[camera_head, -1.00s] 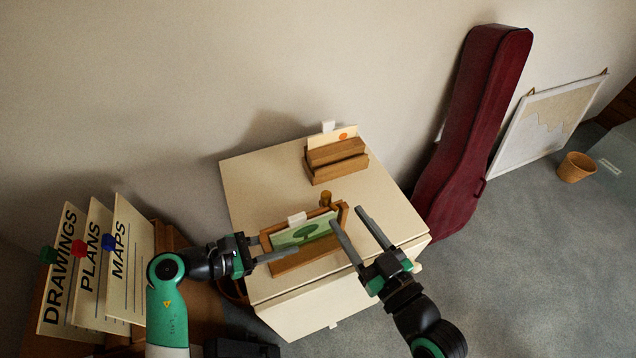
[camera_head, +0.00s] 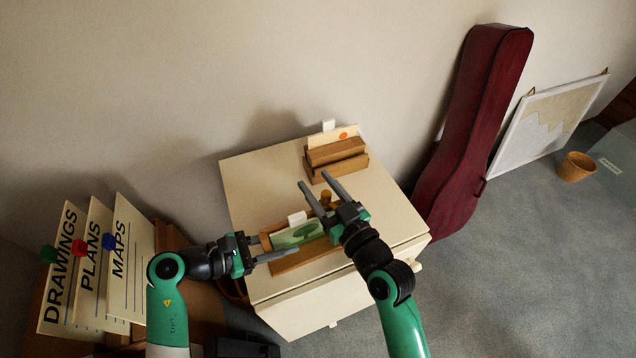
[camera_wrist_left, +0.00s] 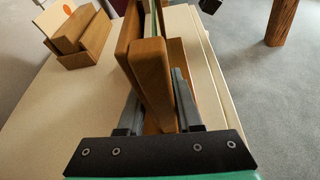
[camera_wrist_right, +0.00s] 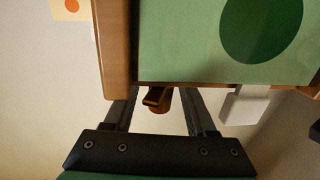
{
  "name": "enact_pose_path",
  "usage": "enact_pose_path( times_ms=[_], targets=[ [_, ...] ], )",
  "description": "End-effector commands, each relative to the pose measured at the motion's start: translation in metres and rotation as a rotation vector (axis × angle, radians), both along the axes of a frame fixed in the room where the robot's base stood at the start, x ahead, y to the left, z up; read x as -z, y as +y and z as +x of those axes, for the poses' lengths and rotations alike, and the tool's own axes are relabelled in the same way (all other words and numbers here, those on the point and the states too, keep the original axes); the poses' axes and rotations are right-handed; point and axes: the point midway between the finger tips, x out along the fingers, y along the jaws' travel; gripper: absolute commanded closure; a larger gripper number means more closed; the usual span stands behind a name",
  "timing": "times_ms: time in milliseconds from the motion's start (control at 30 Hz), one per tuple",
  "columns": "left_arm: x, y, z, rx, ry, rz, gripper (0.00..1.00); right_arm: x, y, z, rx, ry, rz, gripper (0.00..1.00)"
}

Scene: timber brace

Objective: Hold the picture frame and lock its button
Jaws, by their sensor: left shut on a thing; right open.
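The wooden picture frame (camera_head: 301,258) with a green picture (camera_head: 296,236) stands on a pale cabinet. My left gripper (camera_head: 272,256) is shut on the frame's left end; in the left wrist view the wooden end (camera_wrist_left: 152,78) sits between the fingers. A brown knob-like button (camera_head: 326,198) shows behind the frame's top edge. My right gripper (camera_head: 318,187) is open and reaches over the frame's right part. In the right wrist view the button (camera_wrist_right: 160,98) lies between its open fingers, with no clear contact. My right gripper hides the frame's right end in the head view.
A second wooden holder with a card (camera_head: 337,158) stands farther back on the cabinet (camera_head: 255,185). A white tab (camera_head: 297,218) rises at the frame's top edge. Signboards (camera_head: 128,255) stand at the left; a red instrument case (camera_head: 470,140) leans at the right.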

Motion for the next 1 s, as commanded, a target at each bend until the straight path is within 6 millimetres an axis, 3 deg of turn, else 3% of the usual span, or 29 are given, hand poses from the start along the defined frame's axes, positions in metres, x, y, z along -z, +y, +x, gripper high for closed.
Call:
enact_pose_path(
  times_ms=[300,600,1000],
  targets=[
    [0.0033,0.0007,-0.0004,-0.001,0.003,0.005,1.00,0.0005,0.0017,0.0035,0.001,0.000,0.000,0.45],
    [0.0033,0.0007,-0.0005,-0.001,0.003,0.005,1.00,0.0006,0.0016,0.0034,0.000,0.000,0.000,0.99],
    [0.0033,0.0007,-0.0004,-0.001,0.003,0.005,1.00,0.0029,0.0012,0.0040,0.035,0.009,-0.001,1.00]
  ],
)
